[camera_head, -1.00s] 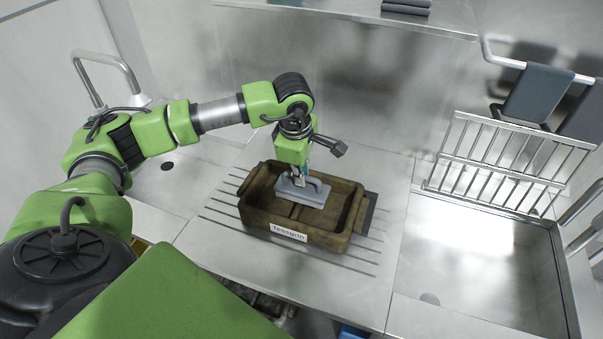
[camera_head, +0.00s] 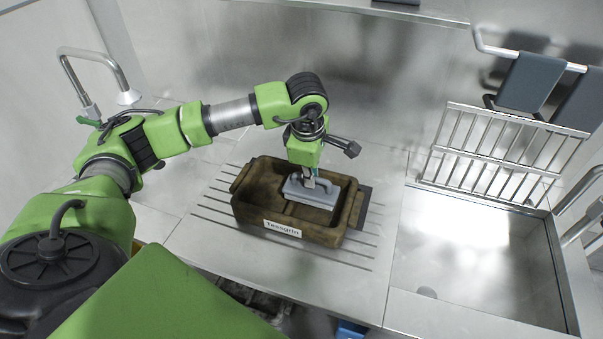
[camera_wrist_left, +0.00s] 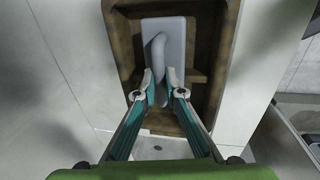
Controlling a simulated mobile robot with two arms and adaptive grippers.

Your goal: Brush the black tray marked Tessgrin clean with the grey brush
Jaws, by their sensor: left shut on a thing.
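The tray marked Tessgrin (camera_head: 345,232) stands on the ribbed steel worktop, its label facing the front. It looks brown and dirty, with a divider inside; no black surface shows clearly. My left gripper (camera_head: 311,184) points down into the tray and is shut on the handle of the grey brush (camera_head: 304,193). The brush's flat block lies inside the tray, toward its right half. In the left wrist view the gripper fingertips (camera_wrist_left: 167,92) close on the brush's curved handle (camera_wrist_left: 159,55), and the tray wall (camera_wrist_left: 222,60) shows beside it. The bristles are hidden. My right gripper is not in view.
A steel rack (camera_head: 500,150) stands behind an empty basin (camera_head: 480,260) at the right. Dark cloths (camera_head: 527,82) hang on a rail behind it. A tap (camera_head: 85,75) is at the back left. A shelf (camera_head: 420,12) runs above. The worktop around the tray is mostly clear.

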